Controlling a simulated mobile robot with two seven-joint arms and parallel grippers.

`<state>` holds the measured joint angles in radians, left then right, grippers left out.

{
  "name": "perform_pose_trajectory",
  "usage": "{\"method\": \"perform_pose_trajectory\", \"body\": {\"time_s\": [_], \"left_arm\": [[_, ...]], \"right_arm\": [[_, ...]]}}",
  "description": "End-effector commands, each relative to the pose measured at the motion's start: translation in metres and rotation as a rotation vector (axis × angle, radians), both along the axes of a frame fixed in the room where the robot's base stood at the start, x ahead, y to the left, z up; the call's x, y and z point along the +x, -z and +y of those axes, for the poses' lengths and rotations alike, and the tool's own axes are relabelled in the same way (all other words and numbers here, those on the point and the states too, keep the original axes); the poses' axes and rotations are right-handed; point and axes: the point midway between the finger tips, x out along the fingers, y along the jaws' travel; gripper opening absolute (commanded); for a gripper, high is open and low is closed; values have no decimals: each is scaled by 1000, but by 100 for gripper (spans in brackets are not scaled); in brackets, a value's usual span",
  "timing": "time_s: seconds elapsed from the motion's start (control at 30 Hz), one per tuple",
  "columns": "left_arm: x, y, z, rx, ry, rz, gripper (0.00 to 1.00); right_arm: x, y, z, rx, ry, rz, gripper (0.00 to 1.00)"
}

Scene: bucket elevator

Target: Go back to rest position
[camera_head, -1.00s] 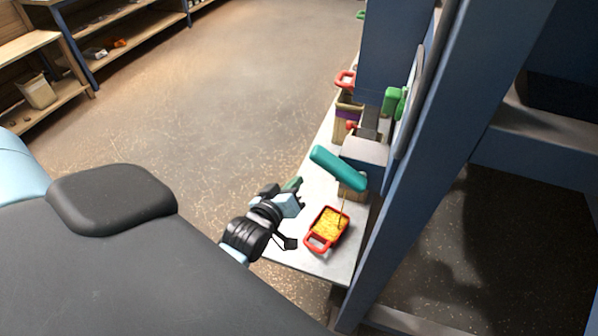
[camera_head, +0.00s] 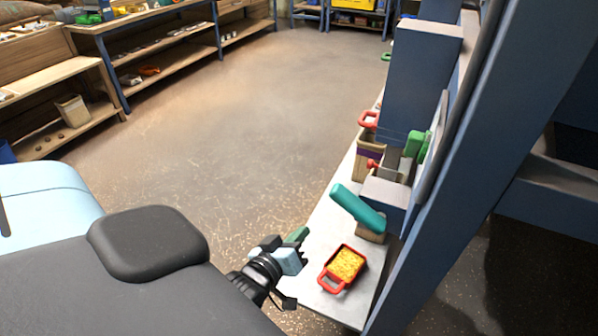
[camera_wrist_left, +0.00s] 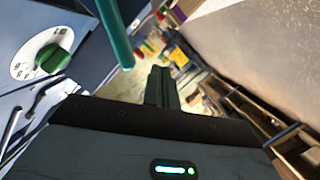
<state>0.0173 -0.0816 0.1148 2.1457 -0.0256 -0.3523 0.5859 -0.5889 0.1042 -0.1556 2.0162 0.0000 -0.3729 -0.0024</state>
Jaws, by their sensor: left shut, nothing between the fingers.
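My left gripper (camera_head: 298,246) is beside the left edge of the narrow grey table in the head view, left of the red bucket. In the left wrist view its fingers (camera_wrist_left: 162,86) are together with nothing between them. The red bucket (camera_head: 331,286) with yellow contents sits upright on the table, apart from the gripper. A teal cylinder (camera_head: 357,208) stands out from the blue machine (camera_head: 425,75) above the table; a teal bar (camera_wrist_left: 114,32) also shows in the left wrist view. My right gripper is not in view.
A green knob (camera_wrist_left: 52,58) on a pale dial is at the left of the wrist view. Blue machine posts (camera_head: 455,190) stand right of the table (camera_head: 318,240). Wooden shelves (camera_head: 60,75) line the far left. The floor (camera_head: 240,120) between is clear.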

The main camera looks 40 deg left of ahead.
Motion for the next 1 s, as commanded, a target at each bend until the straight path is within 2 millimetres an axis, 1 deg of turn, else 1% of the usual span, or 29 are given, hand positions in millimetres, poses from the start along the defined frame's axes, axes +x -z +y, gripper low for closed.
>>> {"method": "perform_pose_trajectory", "body": {"time_s": [0.43, 0.5, 0.57, 0.67, 0.77, 0.8, 0.87, 0.9, 1.0], "left_arm": [[-1, 1, 0, 4, 2, 4, 0], [-6, 5, -4, 20, 17, 26, 0], [-16, 13, -9, 50, 42, 63, 0], [-46, 33, -24, 132, 116, 160, 0], [-89, 56, -43, 234, 222, 273, 0], [-107, 65, -50, 274, 267, 316, 0], [-136, 77, -60, 330, 336, 375, 0], [-155, 83, -67, 364, 381, 410, 0], [-197, 96, -80, 434, 479, 479, 0]], "right_arm": [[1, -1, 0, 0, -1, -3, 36], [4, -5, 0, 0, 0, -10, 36], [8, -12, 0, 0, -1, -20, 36], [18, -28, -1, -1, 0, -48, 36], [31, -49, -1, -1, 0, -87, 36], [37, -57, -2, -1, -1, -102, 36], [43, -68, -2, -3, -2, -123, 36], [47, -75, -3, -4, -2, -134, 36], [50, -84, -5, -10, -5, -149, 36]]}}
